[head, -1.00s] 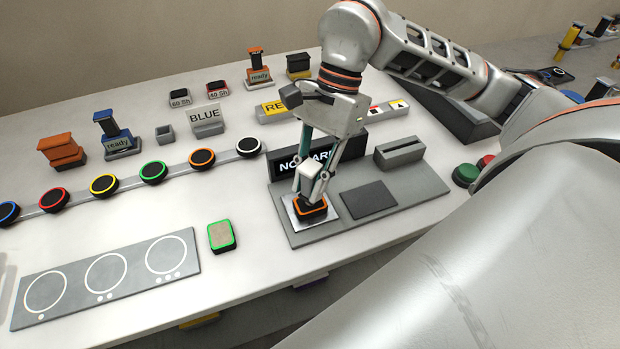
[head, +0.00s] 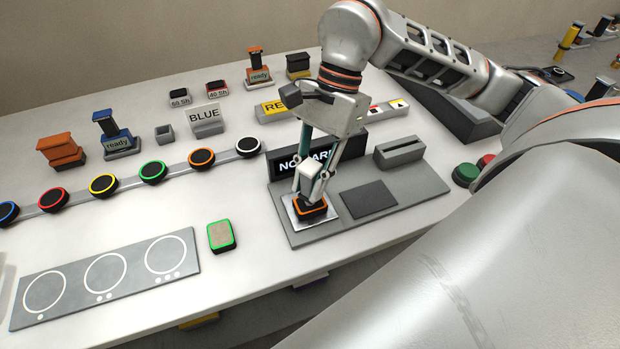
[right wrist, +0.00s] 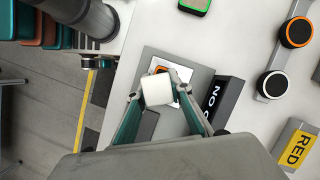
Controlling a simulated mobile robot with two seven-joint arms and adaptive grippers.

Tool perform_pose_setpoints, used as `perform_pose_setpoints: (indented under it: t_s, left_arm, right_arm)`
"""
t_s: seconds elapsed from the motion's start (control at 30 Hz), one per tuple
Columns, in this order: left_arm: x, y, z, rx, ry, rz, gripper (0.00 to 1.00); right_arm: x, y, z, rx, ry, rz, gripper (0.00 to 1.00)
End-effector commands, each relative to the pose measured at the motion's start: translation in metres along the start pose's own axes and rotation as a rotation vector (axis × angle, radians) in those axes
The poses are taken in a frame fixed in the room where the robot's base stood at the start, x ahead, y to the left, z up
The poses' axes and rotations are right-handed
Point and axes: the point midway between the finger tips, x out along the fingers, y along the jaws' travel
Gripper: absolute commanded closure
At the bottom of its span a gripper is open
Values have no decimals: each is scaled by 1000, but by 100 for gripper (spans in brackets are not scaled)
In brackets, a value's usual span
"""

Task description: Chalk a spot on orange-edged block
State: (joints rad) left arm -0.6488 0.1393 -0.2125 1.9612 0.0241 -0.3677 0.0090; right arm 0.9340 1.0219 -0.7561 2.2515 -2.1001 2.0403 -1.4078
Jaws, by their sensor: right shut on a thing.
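The orange-edged block (head: 311,210) is dark with an orange rim and sits on a bright metal plate (head: 295,214) on the grey fixture. My right gripper (head: 312,180) is directly over it, pointing down. It is shut on a white chalk block (head: 313,172), which also shows in the right wrist view (right wrist: 157,90). There the chalk covers most of the orange-edged block (right wrist: 160,70). I cannot tell whether the chalk touches the block. My left gripper is not in view.
A black sign (head: 352,147) stands behind the plate, partly hidden by my gripper. A slotted grey holder (head: 399,152) and a dark pad (head: 369,200) lie to the right. A green-edged block (head: 221,236) and a circle-marked panel (head: 105,277) lie to the left.

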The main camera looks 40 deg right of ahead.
Motion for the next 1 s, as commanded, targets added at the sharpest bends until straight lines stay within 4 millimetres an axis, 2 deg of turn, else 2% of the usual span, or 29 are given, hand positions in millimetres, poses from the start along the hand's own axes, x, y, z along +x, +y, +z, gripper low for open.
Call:
perform_pose_setpoints:
  t_s: [0.23,1.0]
  left_arm:
    - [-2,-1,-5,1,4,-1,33]
    - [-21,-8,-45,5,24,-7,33]
  right_arm:
    - [-5,0,2,0,1,1,98]
    - [-58,0,24,0,1,-1,98]
